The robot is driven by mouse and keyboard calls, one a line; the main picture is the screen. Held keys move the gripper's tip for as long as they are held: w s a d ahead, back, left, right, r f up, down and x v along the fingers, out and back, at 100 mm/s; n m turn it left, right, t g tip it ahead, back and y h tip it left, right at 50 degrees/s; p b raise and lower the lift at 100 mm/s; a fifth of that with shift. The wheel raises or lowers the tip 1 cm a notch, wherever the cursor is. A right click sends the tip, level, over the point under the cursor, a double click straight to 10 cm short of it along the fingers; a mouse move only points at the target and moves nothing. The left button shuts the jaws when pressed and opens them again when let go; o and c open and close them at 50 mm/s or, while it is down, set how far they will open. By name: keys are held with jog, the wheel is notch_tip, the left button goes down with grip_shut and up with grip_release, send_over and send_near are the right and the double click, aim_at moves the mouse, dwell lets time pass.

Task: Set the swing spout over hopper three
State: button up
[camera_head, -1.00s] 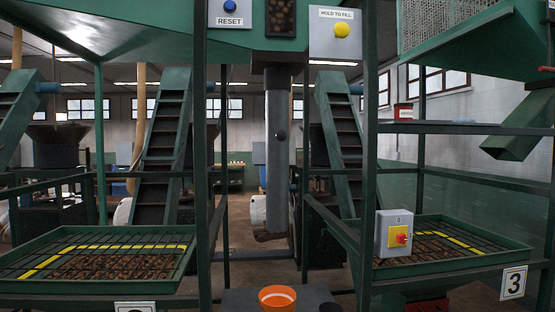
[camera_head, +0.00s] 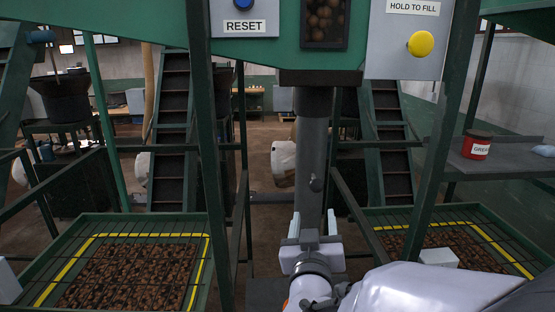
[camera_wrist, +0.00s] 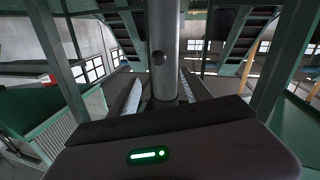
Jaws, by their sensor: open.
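The swing spout (camera_head: 312,140) is a grey vertical pipe hanging from the green overhead hopper at the middle of the head view. A dark knob (camera_head: 316,184) sticks out of its near side. The spout also shows in the wrist view (camera_wrist: 163,30), standing between the fingers; its lower end is hidden. My gripper (camera_head: 313,224) is open, with one finger on either side of the pipe's lower part. I cannot tell whether either finger touches it. Hopper three (camera_head: 462,209) is the green grated tray at right, partly hidden by my arm and a post. The spout hangs left of it.
Green posts stand left and right of the spout. Another grated hopper (camera_head: 95,220) lies at left. A RESET panel (camera_head: 243,20) and a HOLD TO FILL panel (camera_head: 412,42) hang above. A red grease can (camera_head: 477,145) sits on a shelf at right.

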aim_at(317, 189)
jog(key=w+d+p, duration=0.1)
jog(key=w, duration=0.4)
jog(key=w+d+p, duration=0.1)
jog(key=w+p, duration=0.1)
jog(key=w, duration=0.2)
jog(key=w+d+p, duration=0.1)
jog(key=w, duration=0.4)
jog(key=shift+w+d, duration=0.25)
jog(key=shift+w, duration=0.65)
jog(key=shift+s, duration=0.15)
jog(key=shift+c, duration=1.3)
grip_shut()
